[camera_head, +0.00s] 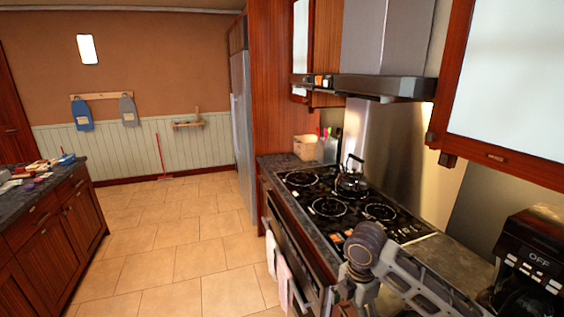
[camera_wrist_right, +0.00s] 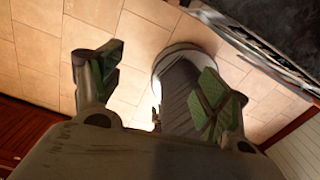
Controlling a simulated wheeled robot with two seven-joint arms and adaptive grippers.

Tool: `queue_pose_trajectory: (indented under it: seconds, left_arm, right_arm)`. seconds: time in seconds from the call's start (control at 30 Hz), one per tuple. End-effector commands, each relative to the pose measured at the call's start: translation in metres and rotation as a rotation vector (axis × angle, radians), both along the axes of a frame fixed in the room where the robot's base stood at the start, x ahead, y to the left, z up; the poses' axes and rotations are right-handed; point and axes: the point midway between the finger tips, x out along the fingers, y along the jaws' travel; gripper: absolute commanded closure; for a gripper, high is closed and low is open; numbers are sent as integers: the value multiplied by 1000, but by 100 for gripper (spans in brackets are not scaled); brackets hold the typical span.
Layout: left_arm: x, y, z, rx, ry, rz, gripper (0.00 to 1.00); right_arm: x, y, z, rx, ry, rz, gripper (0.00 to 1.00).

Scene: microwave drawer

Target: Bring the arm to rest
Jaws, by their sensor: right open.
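My right arm (camera_head: 410,275) comes in from the lower right of the head view, a grey link with a dark rounded joint, in front of the stove's near corner. Its gripper cannot be made out in the head view. In the right wrist view the right gripper (camera_wrist_right: 160,78) is open, its two green-padded fingers wide apart. Nothing is held between them. It hangs above the tiled floor. My left arm and left gripper are not in view.
A stove (camera_head: 328,207) with a kettle (camera_head: 351,178) stands under a steel hood (camera_head: 388,88). A coffee maker (camera_head: 535,260) is at far right. A counter island (camera_head: 62,235) stands at left. The tiled floor (camera_head: 170,225) between is clear. Towels (camera_head: 282,275) hang from the oven front.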

Motion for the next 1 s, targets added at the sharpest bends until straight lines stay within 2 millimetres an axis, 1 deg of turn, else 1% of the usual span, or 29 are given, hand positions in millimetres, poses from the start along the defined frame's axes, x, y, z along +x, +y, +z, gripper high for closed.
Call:
queue_pose_trajectory:
  seconds: [0.33, 0.53, 0.77, 1.0]
  left_arm:
    - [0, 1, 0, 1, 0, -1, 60]
    - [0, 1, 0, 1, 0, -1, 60]
    - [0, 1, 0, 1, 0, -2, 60]
    - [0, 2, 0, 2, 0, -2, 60]
  right_arm:
    - [-3, 6, -5, 16, -9, -30, 24]
    - [-7, 13, -11, 34, -18, -63, 24]
    - [-13, 24, -20, 67, -33, -129, 24]
    - [-26, 41, -35, 129, -55, -260, 24]
